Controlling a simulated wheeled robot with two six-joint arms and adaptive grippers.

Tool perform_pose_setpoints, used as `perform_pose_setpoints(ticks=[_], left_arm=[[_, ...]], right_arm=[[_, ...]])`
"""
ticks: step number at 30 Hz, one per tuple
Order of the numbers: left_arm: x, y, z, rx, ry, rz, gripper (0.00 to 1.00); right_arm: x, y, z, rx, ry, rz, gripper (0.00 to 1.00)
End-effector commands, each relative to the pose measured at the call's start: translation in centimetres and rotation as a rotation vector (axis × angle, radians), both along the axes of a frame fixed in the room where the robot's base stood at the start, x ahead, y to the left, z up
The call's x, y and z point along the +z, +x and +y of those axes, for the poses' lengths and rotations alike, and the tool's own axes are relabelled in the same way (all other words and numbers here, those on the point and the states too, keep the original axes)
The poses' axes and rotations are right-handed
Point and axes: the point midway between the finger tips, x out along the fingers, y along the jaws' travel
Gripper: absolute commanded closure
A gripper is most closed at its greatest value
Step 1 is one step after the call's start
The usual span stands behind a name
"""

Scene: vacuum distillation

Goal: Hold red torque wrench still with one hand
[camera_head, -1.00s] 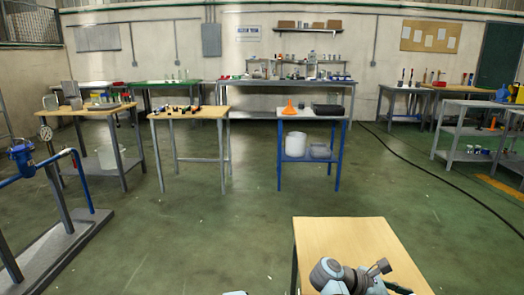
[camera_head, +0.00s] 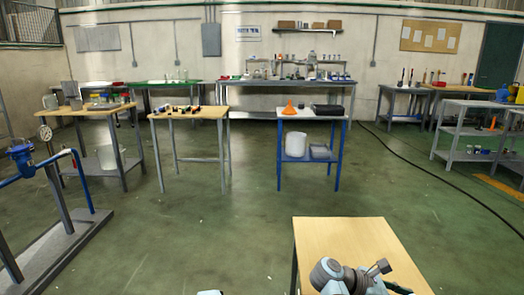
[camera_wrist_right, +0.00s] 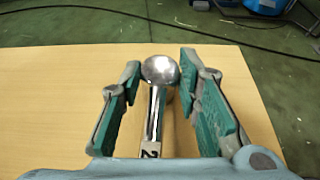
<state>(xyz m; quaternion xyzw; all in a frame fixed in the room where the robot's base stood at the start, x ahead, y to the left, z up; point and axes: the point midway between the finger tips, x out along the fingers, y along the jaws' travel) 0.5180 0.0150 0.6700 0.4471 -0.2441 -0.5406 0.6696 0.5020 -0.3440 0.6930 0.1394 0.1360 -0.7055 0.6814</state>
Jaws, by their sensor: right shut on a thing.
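In the right wrist view, a silver tool (camera_wrist_right: 159,95) with a round, shiny head and a straight shank lies between my right gripper's (camera_wrist_right: 160,66) teal-padded fingers. A pale label with a dark "2" is on the shank. The gripper is shut on this tool, above the wooden table. No red part shows, so I cannot tell for sure that it is the red torque wrench. The tool's lower part is hidden by the gripper body. In the head view, my right arm reaches over the light wooden table at the bottom right.
The near wooden table top (camera_head: 345,240) looks bare around my right arm. Open green floor lies beyond it. A blue-framed table (camera_head: 338,150) with an orange funnel (camera_head: 290,107) and another wooden table (camera_head: 190,113) stand farther off. Blue piping (camera_head: 75,160) stands at the left.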

Motion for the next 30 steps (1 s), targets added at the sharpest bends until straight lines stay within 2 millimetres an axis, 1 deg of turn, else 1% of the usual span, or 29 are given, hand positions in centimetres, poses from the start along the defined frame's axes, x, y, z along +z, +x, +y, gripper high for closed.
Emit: perform_pose_setpoints(ticks=[1,9,10,13,14,22,24,26,29,30], left_arm=[[0.0,0.0,0.1,0.000,0.000,0.000,1.00],[0.0,0.0,0.1,0.000,0.000,0.000,1.00],[0.0,0.0,0.1,0.000,0.000,0.000,1.00],[0.0,0.0,0.1,0.000,0.000,0.000,1.00],[0.0,0.0,0.1,0.000,0.000,0.000,1.00],[0.0,0.0,0.1,0.000,0.000,0.000,1.00],[0.0,0.0,0.1,0.000,0.000,0.000,1.00],[0.0,0.0,0.1,0.000,0.000,0.000,1.00],[0.0,0.0,0.1,0.000,0.000,0.000,1.00],[0.0,0.0,0.1,0.000,0.000,0.000,1.00]], right_arm=[[-0.2,-0.1,0.1,0.001,0.004,0.004,1.00],[-0.2,-0.1,0.1,0.001,0.004,0.004,1.00],[-0.2,-0.1,0.1,0.001,0.004,0.004,0.65],[-0.2,-0.1,0.1,0.000,0.003,0.003,0.49],[-0.2,0.0,0.1,0.000,0.002,0.003,0.46],[0.0,0.0,0.1,0.000,0.001,0.001,0.46],[0.1,0.0,0.4,0.000,0.001,0.001,0.46],[0.4,0.1,1.1,0.000,0.002,0.001,0.46],[1.2,0.1,3.2,0.004,0.003,0.001,0.46],[1.6,0.2,4.3,0.004,0.004,0.001,0.46]])
